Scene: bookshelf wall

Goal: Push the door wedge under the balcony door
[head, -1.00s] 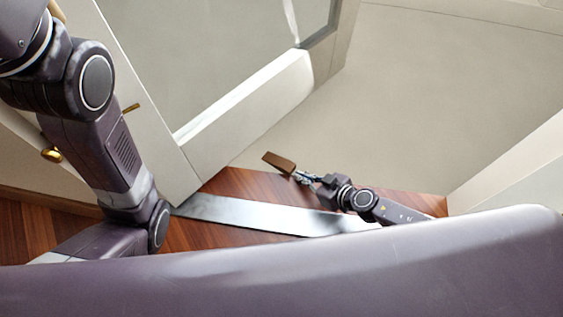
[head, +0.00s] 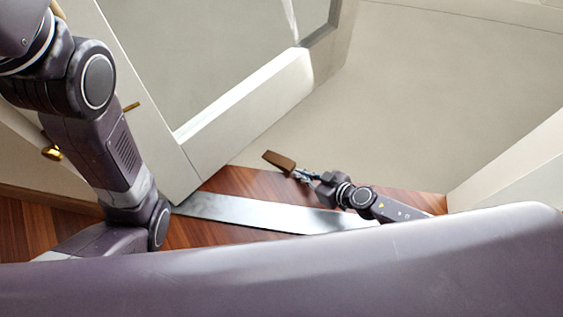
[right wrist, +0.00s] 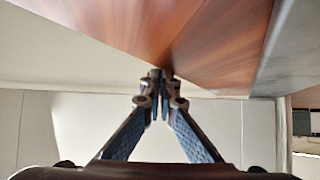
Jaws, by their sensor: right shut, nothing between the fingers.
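The door wedge (head: 279,161) is a brown block in the head view, to the right of the door's lower edge and apart from it in the picture. The balcony door (head: 235,115) has a white frame with a glass pane. My right gripper (head: 299,174) is shut and empty, its fingertips at the wedge's near end. In the right wrist view the shut fingertips (right wrist: 158,76) sit against or just before a large brown surface; I cannot tell whether they touch it. My left gripper is not in view; only its arm shows.
A metal threshold strip (head: 250,212) crosses the reddish wood floor (head: 250,183) below the door. A brass handle (head: 52,153) shows at the left, partly behind my left arm. A pale wall panel (head: 520,160) is at the right.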

